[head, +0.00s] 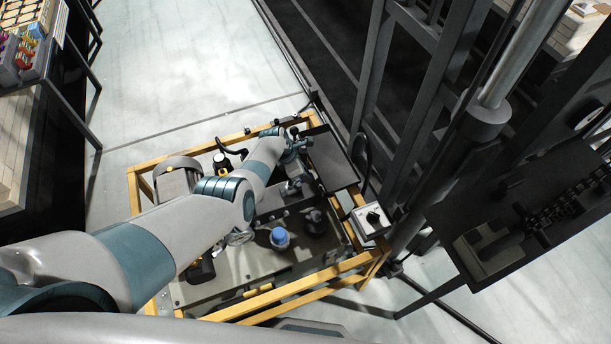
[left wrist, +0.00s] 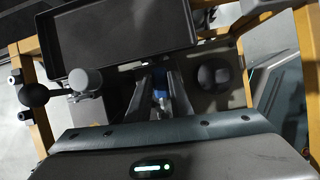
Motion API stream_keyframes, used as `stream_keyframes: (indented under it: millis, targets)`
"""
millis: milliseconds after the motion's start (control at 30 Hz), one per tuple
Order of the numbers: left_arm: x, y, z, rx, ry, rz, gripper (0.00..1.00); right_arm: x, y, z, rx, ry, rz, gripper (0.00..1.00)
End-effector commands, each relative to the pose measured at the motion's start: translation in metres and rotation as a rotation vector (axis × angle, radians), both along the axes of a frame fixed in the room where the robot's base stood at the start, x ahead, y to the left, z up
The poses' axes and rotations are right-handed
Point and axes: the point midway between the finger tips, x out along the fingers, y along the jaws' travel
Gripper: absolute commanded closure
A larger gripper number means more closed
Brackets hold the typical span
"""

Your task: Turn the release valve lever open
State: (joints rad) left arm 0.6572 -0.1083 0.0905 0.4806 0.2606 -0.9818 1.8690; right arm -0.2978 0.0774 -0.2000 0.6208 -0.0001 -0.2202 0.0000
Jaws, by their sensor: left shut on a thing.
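My left gripper (head: 298,149) is over the far right part of the yellow-framed unit, next to a black tray, in the head view. In the left wrist view its fingers (left wrist: 160,97) are shut on a small blue piece (left wrist: 161,97). I cannot tell for sure whether this is the release valve lever, as the fingers and wrist hide most of it. A black ball on a rod (left wrist: 35,95) with a grey knob (left wrist: 85,81) sits left of the fingers, apart from them. A black round knob (left wrist: 212,76) is to their right. My right gripper does not show.
The black tray (head: 332,160) lies close to the gripper. A blue-capped fitting (head: 280,238) and a grey switch box (head: 371,220) are on the unit. The yellow frame (head: 290,297) edges it. Dark steel posts (head: 425,120) stand to the right. Floor beyond is clear.

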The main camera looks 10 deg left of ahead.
Motion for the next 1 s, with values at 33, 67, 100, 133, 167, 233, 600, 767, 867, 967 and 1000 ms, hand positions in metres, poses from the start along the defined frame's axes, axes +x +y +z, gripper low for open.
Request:
stream_keyframes:
  millis: [33,67,100,133,167,233,600,767,867,967,1000]
  targets:
    - [0.0011,0.0014,0.0015,0.001,0.001,0.022,1.00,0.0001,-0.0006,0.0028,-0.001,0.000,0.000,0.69]
    - [0.0019,0.0018,0.0014,0.001,0.000,0.036,1.00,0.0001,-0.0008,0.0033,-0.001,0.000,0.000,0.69]
    - [0.0029,0.0022,0.0013,0.000,-0.001,0.050,1.00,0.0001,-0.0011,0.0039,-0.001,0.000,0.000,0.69]
    - [0.0033,0.0025,0.0013,0.001,-0.001,0.060,1.00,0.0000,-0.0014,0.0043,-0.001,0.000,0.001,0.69]
    - [0.0037,0.0030,0.0011,0.001,0.000,0.069,1.00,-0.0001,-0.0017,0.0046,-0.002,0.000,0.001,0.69]
    - [0.0046,0.0037,0.0007,0.002,-0.001,0.084,1.00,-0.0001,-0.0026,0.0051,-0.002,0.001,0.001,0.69]
    - [0.0057,0.0050,-0.0001,0.002,-0.002,0.104,1.00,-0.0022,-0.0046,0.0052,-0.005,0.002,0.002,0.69]
    - [0.0058,0.0050,0.0000,0.002,-0.002,0.104,0.66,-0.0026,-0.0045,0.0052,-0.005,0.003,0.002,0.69]
    - [0.0055,0.0044,0.0000,0.002,-0.002,0.102,0.62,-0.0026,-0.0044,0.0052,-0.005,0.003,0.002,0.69]
    - [0.0052,0.0040,-0.0001,0.002,-0.001,0.100,0.62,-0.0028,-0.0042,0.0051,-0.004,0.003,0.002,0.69]
    - [0.0052,0.0038,-0.0002,0.002,-0.001,0.100,0.62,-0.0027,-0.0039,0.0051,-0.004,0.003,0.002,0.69]
